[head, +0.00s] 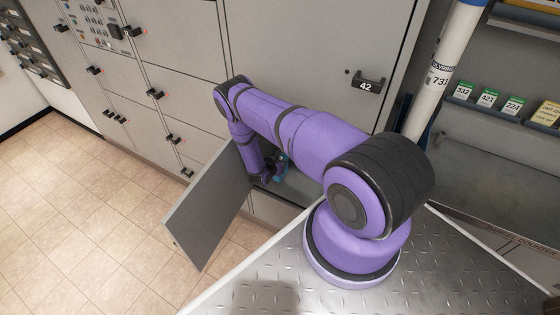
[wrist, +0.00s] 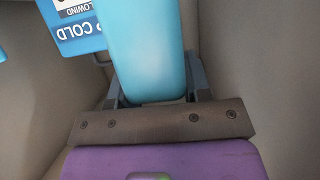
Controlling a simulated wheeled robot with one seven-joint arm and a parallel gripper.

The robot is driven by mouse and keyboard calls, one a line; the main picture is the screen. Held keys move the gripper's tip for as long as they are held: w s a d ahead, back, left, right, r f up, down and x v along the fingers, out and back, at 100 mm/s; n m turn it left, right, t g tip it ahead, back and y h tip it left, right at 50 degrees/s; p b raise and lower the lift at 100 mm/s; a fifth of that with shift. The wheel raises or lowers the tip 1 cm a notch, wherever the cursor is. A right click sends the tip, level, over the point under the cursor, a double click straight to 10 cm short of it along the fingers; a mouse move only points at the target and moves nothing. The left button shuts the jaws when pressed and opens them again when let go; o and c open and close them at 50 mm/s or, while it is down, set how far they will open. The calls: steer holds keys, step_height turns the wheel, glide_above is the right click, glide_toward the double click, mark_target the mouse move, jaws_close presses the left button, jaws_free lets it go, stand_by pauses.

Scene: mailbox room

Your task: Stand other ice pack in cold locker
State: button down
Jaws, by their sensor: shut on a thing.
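A light blue ice pack (wrist: 147,45) is between the fingers of my gripper (wrist: 155,88) in the wrist view; the gripper is shut on it. Its far end runs out of the top of the picture. A blue and white item with upside-down "COLD" lettering (wrist: 80,32) is just left of it; I cannot tell whether they touch. Grey-beige locker walls (wrist: 270,80) surround them. In the head view my gripper (head: 270,174) reaches into the low cold locker behind its open door (head: 208,210). A small bit of blue (head: 281,170) shows there; the inside is mostly hidden.
The open door juts into the room left of my arm. Closed lockers with black handles stand above and left, among them door 42 (head: 366,84). A white post (head: 445,60) and shelves with numbered cards (head: 490,98) are at right. Tiled floor (head: 85,220) is clear.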

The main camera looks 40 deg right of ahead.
steer(key=w+d, duration=0.2)
steer(key=w, duration=0.1)
steer(key=shift+d+f, duration=0.15)
steer(key=shift+w+d+f, duration=0.1)
steer(key=shift+d+f, duration=0.05)
steer(key=shift+f, duration=1.8)
steer(key=c, duration=0.6)
jaws_free()
steer(key=shift+o, duration=0.2)
steer(key=shift+r, duration=0.2)
